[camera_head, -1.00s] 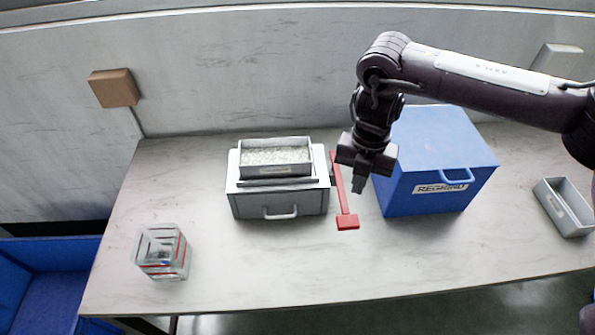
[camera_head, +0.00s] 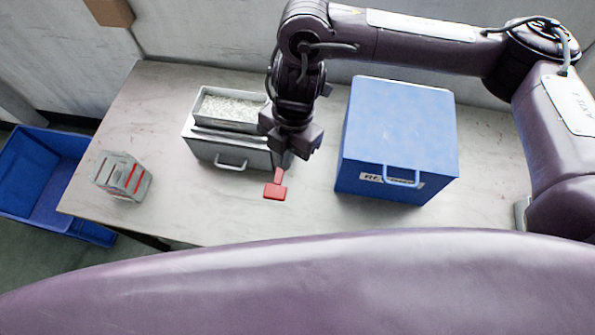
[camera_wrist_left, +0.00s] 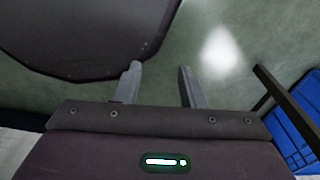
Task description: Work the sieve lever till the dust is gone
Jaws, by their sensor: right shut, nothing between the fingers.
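The sieve (camera_head: 228,154) is a grey box with a front handle, left of centre on the table in the head view. A grey tray (camera_head: 228,124) of whitish granules sits on top of it. The red lever (camera_head: 275,191) is at the sieve's right side, its flat end toward me. My right gripper (camera_head: 286,160) is shut and empty, pointing down over the lever and hiding its upper part. I cannot tell whether the fingers touch it. My left gripper (camera_wrist_left: 160,82) shows in the left wrist view, open and empty above the floor. Dust cannot be made out among the granules.
A blue box (camera_head: 400,130) with a partly hidden label stands right of the lever. A blue bin (camera_head: 38,170) is beyond the left edge. The table's front strip is clear.

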